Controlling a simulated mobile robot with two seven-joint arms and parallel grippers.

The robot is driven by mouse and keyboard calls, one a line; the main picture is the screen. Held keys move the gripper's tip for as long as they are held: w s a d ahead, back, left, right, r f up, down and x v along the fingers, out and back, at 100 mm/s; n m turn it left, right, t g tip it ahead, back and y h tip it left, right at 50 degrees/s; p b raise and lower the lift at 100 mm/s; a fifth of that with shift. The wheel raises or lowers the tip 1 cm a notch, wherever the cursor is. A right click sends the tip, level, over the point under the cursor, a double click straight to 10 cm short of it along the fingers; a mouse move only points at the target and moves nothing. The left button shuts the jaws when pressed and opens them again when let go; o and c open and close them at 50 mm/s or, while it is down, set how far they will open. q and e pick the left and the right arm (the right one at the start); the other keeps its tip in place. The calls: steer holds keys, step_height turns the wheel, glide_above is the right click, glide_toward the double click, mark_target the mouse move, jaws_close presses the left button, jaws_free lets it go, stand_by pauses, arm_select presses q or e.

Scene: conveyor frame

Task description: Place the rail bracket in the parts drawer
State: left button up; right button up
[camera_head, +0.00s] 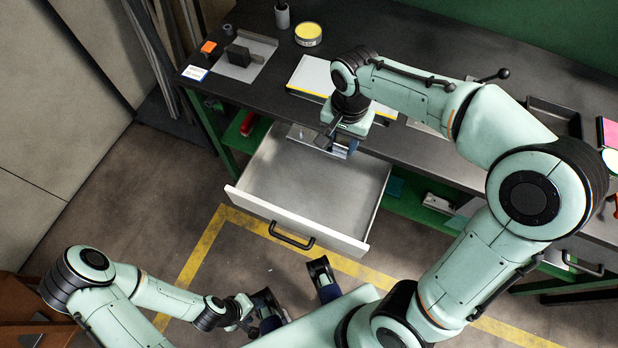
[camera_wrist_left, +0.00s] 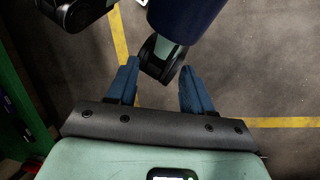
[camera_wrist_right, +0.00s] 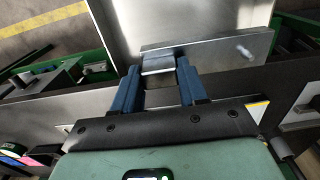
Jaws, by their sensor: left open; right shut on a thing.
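The parts drawer (camera_head: 290,222) is pulled out from under the bench, and its visible floor is bare. My right gripper (camera_head: 343,149) is over the drawer's back end, near the bench edge. It is shut on the rail bracket (camera_head: 304,134), a grey metal plate with a raised block. In the right wrist view the block sits between the blue fingertips (camera_wrist_right: 158,68), and the bracket's plate (camera_wrist_right: 225,55) extends to the right. The drawer interior (camera_wrist_right: 205,20) shows beyond it. My left gripper (camera_head: 252,312) is low in front of the drawer; its blue fingers (camera_wrist_left: 158,85) are apart and empty.
The dark bench top (camera_head: 430,45) carries a yellow-topped tin (camera_head: 308,34), a grey plate with a black block (camera_head: 238,55) and a dark tray (camera_head: 553,117). A green lower shelf (camera_head: 418,212) lies right of the drawer. Open floor lies in front.

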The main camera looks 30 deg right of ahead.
step_height(320, 180, down, 16)
steer(key=b, duration=0.3)
steer(key=shift+f, duration=0.15)
arm_select(q)
steer(key=shift+w+f+t+b, duration=0.15)
steer(key=shift+w+f+b, duration=0.15)
steer(key=shift+f, duration=0.5)
steer(key=shift+w+f+t+b, duration=0.15)
steer(key=shift+w+f+b, duration=0.1)
steer(key=shift+f, duration=0.55)
arm_select(e)
steer(key=shift+f, duration=1.8)
steer(key=shift+f, duration=0.2)
steer(key=o, duration=1.2)
steer(key=shift+r, duration=0.15)
arm_select(q)
steer(key=r+p, duration=0.1)
steer(key=s+r+p, duration=0.1)
steer(key=shift+p, duration=0.35)
arm_select(e)
step_height(320, 180, up, 12)
